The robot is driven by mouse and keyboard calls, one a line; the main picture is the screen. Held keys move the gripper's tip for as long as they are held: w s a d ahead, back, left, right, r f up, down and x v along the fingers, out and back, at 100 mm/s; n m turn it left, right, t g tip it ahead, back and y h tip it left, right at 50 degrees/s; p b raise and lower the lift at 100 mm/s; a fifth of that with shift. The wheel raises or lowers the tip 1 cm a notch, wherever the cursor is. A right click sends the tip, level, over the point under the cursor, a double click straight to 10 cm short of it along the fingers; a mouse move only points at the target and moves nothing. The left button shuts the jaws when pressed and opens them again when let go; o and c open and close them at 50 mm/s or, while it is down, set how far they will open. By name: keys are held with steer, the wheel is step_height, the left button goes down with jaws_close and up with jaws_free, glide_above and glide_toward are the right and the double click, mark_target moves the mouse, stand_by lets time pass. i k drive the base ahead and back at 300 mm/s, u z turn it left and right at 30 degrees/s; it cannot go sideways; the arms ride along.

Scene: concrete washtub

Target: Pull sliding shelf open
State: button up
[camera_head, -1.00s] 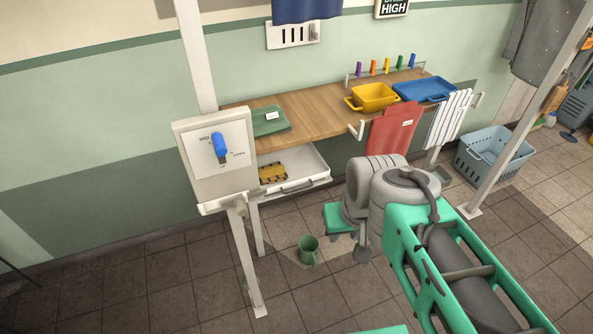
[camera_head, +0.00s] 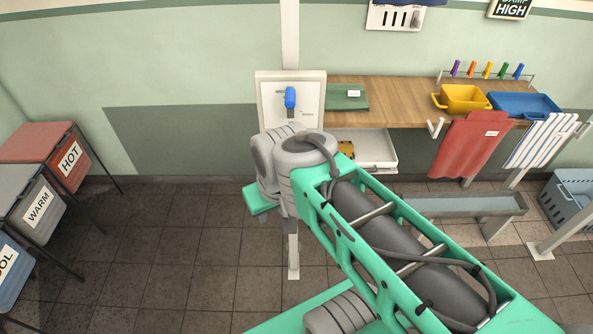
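The sliding shelf (camera_head: 391,153) is a shallow white tray with a front handle, under the left part of the wooden counter (camera_head: 400,95). Its front part shows past the counter edge, with a small yellow-and-black item (camera_head: 346,149) inside. My grey and green arm covers its left part and near left corner. The arm reaches up from the lower right and ends in front of the post, just left of the shelf. My gripper is hidden behind the arm, so its fingers and any contact with the shelf do not show.
A white control box (camera_head: 270,98) with a blue lever stands on a post left of the shelf. WARM (camera_head: 40,205) and HOT (camera_head: 72,160) tubs stand far left. Tiled floor between is clear.

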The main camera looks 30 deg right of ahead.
mark_target(373, 147)
steer(key=u, duration=0.8)
steer(key=k, duration=0.35)
steer(key=z, duration=1.15)
steer(key=i, duration=1.05)
